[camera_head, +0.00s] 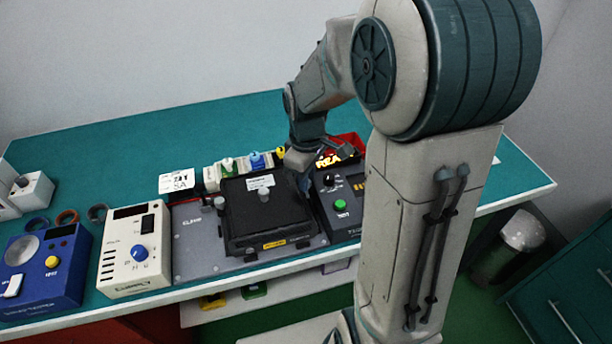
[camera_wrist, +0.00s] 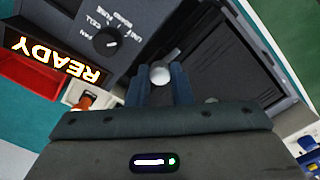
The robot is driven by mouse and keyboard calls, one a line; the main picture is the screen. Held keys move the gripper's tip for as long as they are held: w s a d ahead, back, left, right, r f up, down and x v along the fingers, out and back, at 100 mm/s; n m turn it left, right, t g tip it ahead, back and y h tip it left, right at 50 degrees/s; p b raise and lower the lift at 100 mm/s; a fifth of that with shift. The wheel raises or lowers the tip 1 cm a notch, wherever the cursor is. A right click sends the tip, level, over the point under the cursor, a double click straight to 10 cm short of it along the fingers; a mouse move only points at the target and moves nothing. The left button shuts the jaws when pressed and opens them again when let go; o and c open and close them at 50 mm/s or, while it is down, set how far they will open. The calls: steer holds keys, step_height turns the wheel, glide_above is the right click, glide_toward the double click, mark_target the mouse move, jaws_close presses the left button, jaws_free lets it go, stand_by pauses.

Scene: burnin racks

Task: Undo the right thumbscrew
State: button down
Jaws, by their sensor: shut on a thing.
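The black lidded fixture (camera_head: 265,215) sits on a grey plate (camera_head: 190,255) on the teal bench. The left thumbscrew (camera_head: 220,202), a grey round knob, stands at the fixture's left side. My gripper (camera_head: 303,183) reaches down at the fixture's right side. In the wrist view the right thumbscrew (camera_wrist: 160,74) shows as a round silver head between my two dark fingers. My gripper is shut on it. In the head view my fingers hide this thumbscrew. The fixture lid (camera_wrist: 215,65) lies just right of the fingers in the wrist view.
A dark tester (camera_head: 342,205) with a dial and green button stands close on the right. A cream supply box (camera_head: 135,250) and a blue box (camera_head: 45,265) stand left. Several coloured connectors line the back. A lit READY display (camera_wrist: 52,58) shows beside a red tray (camera_wrist: 28,78).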

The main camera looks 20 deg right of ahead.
steer(key=shift+n, duration=0.6)
steer(key=c, duration=1.3)
jaws_free()
steer(key=shift+r, duration=0.15)
step_height(320, 180, up, 14)
steer(key=shift+f, duration=0.2)
